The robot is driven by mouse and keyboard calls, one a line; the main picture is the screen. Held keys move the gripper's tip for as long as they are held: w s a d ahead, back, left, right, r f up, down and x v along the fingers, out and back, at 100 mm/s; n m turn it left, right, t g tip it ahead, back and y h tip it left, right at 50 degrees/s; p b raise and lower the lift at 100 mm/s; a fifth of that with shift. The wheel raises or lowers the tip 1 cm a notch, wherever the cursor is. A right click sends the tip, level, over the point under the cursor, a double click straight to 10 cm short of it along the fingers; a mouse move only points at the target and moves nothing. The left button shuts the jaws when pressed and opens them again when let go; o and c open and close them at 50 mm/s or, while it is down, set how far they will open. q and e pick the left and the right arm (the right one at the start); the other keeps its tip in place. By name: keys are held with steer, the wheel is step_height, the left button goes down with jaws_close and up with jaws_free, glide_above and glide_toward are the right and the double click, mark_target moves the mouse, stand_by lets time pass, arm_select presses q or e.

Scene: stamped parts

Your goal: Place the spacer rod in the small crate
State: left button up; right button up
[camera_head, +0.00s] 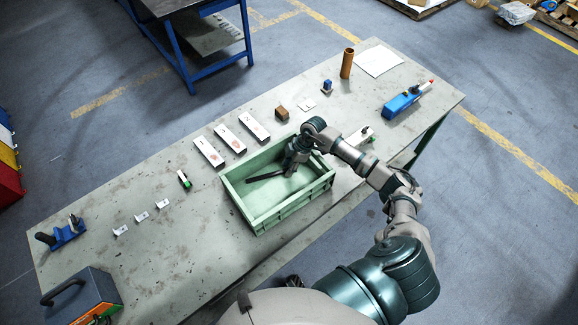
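The small crate (262,225) is a pale green open box on the near side of the long grey table. My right gripper (287,171) reaches down into it from the right, near its back right corner. A dark, slim, rod-like shape (262,177) runs left from the gripper inside the crate. I cannot tell whether it is the spacer rod or a gripper finger, nor whether the gripper is shut on it. A brown upright cylinder (347,63) stands at the far end of the table. My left gripper is not in view.
Several white stamped parts (226,138) lie behind the crate, near a small brown block (282,113). A blue tool (402,102) lies at the right. A blue-grey box (82,298) and a blue holder (67,234) stand at the left.

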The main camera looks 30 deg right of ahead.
steer(key=v, duration=1.3)
steer(key=shift+a, duration=0.2)
